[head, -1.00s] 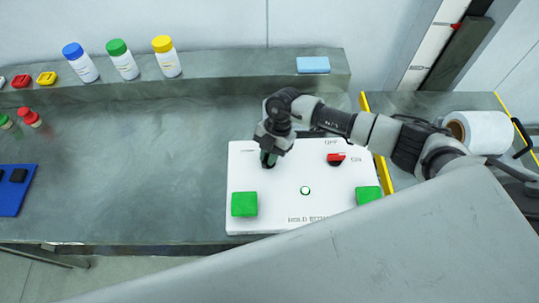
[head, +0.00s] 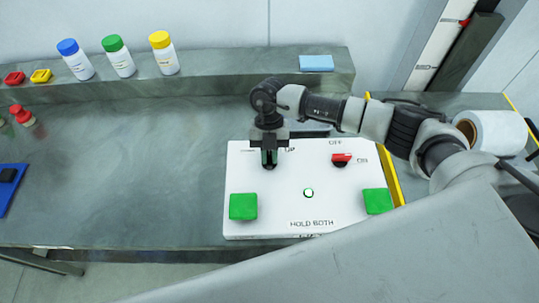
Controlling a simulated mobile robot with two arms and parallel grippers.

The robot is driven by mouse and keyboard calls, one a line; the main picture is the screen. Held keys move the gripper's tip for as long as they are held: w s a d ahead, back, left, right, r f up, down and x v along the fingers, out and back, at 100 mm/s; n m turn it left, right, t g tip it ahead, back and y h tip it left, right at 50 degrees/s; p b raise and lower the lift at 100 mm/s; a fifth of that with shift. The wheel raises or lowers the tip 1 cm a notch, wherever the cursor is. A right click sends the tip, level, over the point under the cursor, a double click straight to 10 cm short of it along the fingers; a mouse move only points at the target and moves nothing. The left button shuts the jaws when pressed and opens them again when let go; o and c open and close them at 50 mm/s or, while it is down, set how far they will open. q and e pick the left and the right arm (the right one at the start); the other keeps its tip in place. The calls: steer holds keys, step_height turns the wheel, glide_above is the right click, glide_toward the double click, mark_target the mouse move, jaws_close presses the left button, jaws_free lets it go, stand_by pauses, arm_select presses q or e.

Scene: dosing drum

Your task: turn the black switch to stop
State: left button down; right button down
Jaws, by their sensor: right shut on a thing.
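The white control panel (head: 285,210) lies on the bench in the head view. The black switch (head: 268,167) is at its upper left, mostly hidden under my right gripper. My right gripper (head: 269,159) points down from above and is shut on the black switch. Part of a printed label shows just right of the gripper, but the wording around the switch is largely covered. I cannot tell which way the switch points. My left gripper is not in view.
The panel also has a red switch (head: 341,158) marked OFF and ON, a left green pad (head: 243,206), a right green pad (head: 377,201) and a green-ringed button (head: 308,193). Bottles and a blue block (head: 316,63) stand on the back ledge.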

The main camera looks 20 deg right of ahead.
stand_by(0.4)
steer(key=c, duration=1.1)
jaws_free()
steer(key=b+v, duration=0.3)
steer(key=v, duration=0.8)
